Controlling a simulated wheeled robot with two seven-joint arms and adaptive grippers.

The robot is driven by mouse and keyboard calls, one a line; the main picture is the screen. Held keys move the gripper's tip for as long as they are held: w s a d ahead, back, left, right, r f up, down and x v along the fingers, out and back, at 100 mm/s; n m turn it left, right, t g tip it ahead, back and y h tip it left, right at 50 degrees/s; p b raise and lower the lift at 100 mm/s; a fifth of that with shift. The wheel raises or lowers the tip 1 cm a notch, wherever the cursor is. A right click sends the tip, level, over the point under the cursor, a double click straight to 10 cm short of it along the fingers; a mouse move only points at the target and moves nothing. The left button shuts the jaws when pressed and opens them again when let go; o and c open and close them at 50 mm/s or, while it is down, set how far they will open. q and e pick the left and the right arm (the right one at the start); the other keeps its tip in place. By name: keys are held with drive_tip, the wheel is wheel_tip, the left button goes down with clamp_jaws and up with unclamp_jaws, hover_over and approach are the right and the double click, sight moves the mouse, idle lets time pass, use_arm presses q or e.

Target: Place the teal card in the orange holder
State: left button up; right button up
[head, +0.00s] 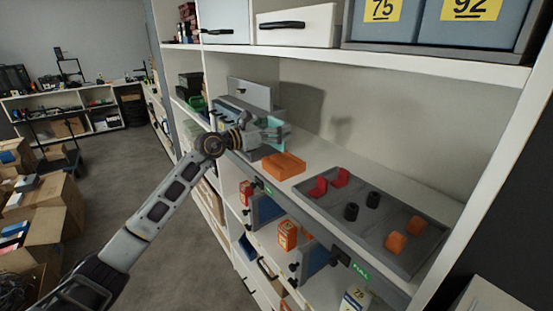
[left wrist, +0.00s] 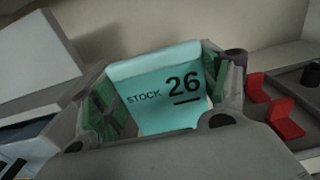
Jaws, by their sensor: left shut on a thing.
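The teal card (left wrist: 165,98) fills the middle of the left wrist view and reads "STOCK 26". My left gripper (left wrist: 165,105) is shut on it, with green pads at its left and right edges. In the head view the left gripper (head: 272,133) is above the shelf, and a little of the teal card (head: 278,124) shows at its fingers. The orange holder (head: 283,165) sits on the shelf just below and slightly right of the gripper, near the front edge. The card appears to be above the holder, apart from it. My right gripper is not in view.
A grey tray (head: 345,222) right of the holder carries red pieces (head: 330,182), black cylinders (head: 362,204) and orange blocks (head: 407,234) in compartments. A grey box (head: 250,92) stands behind the gripper. The shelf behind the tray is clear. Drawers and boxes fill the shelf above.

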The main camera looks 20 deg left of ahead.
use_arm(q)
drive_tip(key=shift+f, duration=2.4)
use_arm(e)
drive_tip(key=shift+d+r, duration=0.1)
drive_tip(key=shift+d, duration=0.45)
use_arm(q)
drive_tip(key=shift+f, duration=1.9)
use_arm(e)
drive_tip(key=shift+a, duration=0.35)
use_arm(q)
drive_tip(key=shift+f, duration=0.1)
drive_tip(key=o, duration=1)
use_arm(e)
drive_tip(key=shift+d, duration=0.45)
